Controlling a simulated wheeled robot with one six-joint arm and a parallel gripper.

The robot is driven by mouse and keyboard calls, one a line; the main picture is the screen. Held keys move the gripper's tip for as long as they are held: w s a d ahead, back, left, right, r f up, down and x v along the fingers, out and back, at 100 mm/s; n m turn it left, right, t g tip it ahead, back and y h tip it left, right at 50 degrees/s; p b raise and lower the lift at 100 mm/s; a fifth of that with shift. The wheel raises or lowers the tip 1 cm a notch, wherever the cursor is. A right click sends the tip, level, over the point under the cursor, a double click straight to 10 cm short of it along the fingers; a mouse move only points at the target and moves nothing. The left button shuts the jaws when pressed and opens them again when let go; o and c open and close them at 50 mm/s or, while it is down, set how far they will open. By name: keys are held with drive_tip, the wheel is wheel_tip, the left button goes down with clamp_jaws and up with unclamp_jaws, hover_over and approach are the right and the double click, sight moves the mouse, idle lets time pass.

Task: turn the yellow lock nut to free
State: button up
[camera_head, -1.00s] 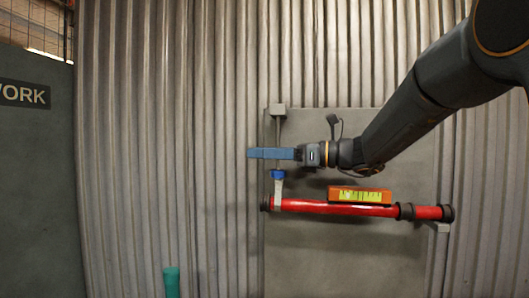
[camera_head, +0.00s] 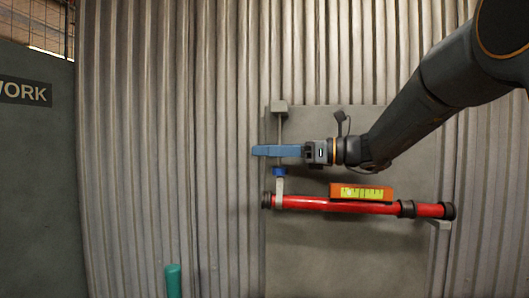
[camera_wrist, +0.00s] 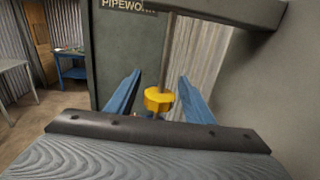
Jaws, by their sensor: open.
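The yellow lock nut (camera_wrist: 158,99) sits on a thin upright rod (camera_wrist: 167,55) in the wrist view. It lies between the two blue fingers of my gripper (camera_wrist: 160,80), with a visible gap on each side. The gripper is open and holds nothing. In the head view my gripper (camera_head: 277,150) reaches in from the right, level, across the rod (camera_head: 281,125). It hides the nut there. A blue collar (camera_head: 279,171) shows just below the fingers, above a grey bracket (camera_head: 279,190).
A red pipe (camera_head: 325,205) with dark end fittings runs below my gripper. An orange box with a yellow-green face (camera_head: 361,193) sits on it. A grey block (camera_head: 279,107) tops the rod. A grey panel (camera_head: 345,265) and corrugated wall (camera_head: 170,130) stand behind.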

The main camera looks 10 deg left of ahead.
drive_tip(key=d+b, duration=0.1)
drive_tip(key=d, duration=0.5)
drive_tip(key=shift+s+d+b, duration=0.25)
drive_tip(key=shift+b, duration=0.05)
